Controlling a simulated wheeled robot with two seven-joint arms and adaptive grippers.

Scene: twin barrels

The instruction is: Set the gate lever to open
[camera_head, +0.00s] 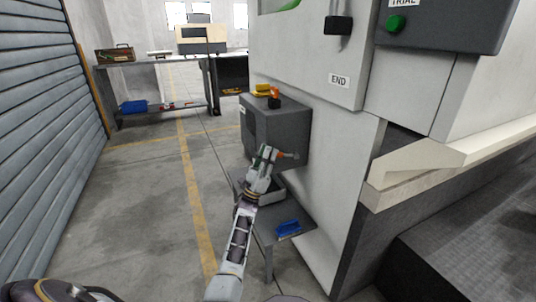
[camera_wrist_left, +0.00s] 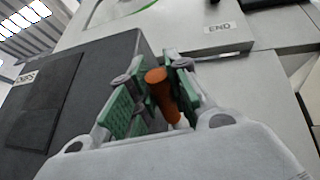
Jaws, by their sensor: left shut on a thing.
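The gate lever has an orange handle (camera_wrist_left: 160,84), seen between the green-padded fingers of my left gripper (camera_wrist_left: 152,92) in the left wrist view. The gripper is shut on the handle. The fingers hide part of the handle, and the lever's pivot cannot be made out. My right gripper is not in view.
The grey box is on the side of a large pale machine (camera_head: 310,75) marked END. A low shelf below holds a grey tray (camera_head: 270,196) and a blue item (camera_head: 288,228). The floor to the left is clear.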

